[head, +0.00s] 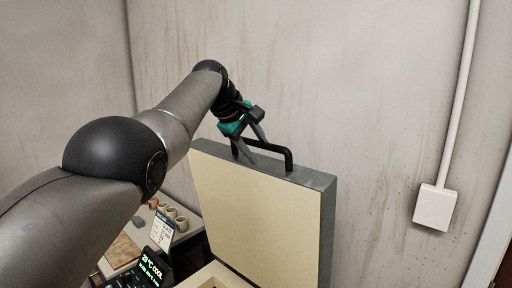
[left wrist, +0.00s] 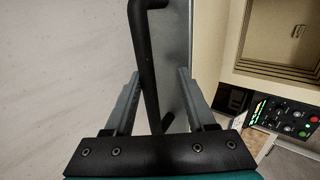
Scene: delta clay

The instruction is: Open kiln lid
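The kiln lid (head: 260,205) stands raised, close to upright, with its cream inner face toward me and a grey metal edge. Its black bar handle (head: 289,158) sits on the top edge. My left gripper (head: 249,146) is at the left part of this handle. In the left wrist view the handle (left wrist: 142,45) passes between the two spread fingers of my left gripper (left wrist: 156,82), with gaps visible on both sides. The kiln body (head: 215,277) shows below the lid, and its open chamber (left wrist: 285,38) shows in the left wrist view. My right gripper is out of view.
The control panel (left wrist: 285,116) with a green display and buttons is beside the kiln. A table with several cups (head: 170,212) and a small sign (head: 160,231) lies left of the lid. The wall (head: 340,80) is behind, with a white box (head: 435,207) and conduit.

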